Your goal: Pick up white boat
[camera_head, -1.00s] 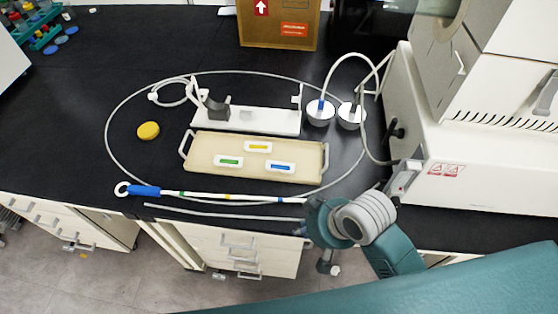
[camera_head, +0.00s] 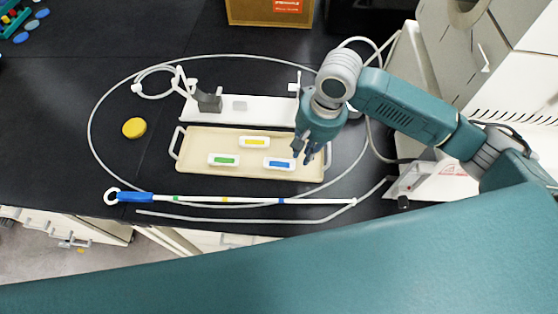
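Three small white boats lie on a beige tray (camera_head: 197,145). One white boat has a yellow strip (camera_head: 254,142), one has a green strip (camera_head: 223,160), and one has a blue strip (camera_head: 279,164). My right gripper (camera_head: 301,157) points down at the tray's right end, close to the blue-strip boat. Its fingers look apart, with nothing seen between them. Whether it touches the boat is not clear. My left gripper is not in view.
A white stand (camera_head: 240,108) sits behind the tray. A yellow disc (camera_head: 134,128) lies to the left. A blue-handled rod (camera_head: 240,200) lies in front. A thin hose (camera_head: 92,123) loops around the tray. A white machine (camera_head: 450,60) stands at right. The black bench at left is mostly clear.

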